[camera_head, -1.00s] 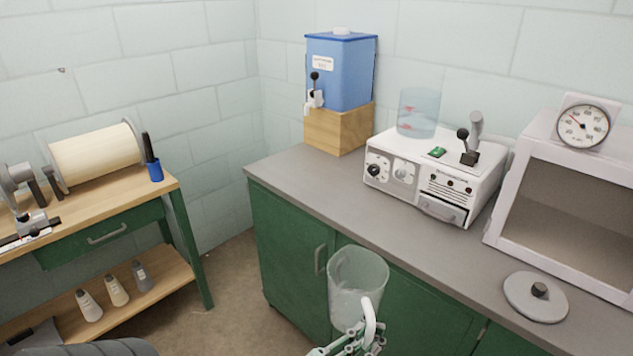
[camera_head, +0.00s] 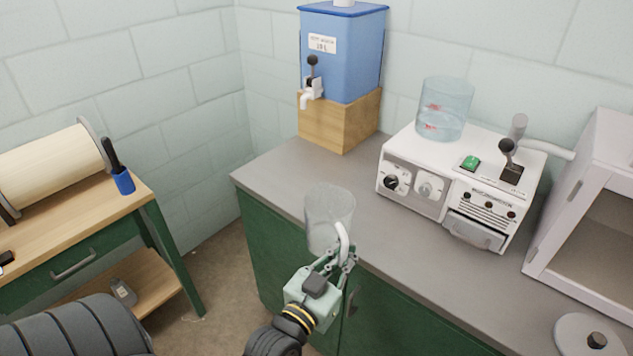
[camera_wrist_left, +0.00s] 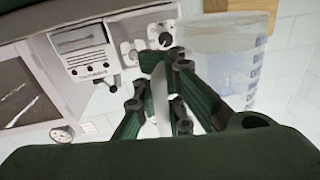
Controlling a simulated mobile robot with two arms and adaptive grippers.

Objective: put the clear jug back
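The clear jug (camera_head: 330,215) is upright with its white handle toward me, at the front edge of the grey counter in the head view. My left gripper (camera_head: 340,256) is shut on the jug's handle. In the left wrist view the jug (camera_wrist_left: 225,65) fills the upper right, with blue markings on its side, and the gripper's fingers (camera_wrist_left: 160,100) close around the handle. I cannot tell whether the jug's base touches the counter. My right gripper is not in view.
A blue water tank (camera_head: 342,55) with a tap stands on a wooden block (camera_head: 340,120). A white machine (camera_head: 450,190) carries a clear cylinder (camera_head: 444,110). A white cabinet (camera_head: 590,215) and a round lid (camera_head: 592,335) are at the right. The counter (camera_head: 290,170) before the block is clear.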

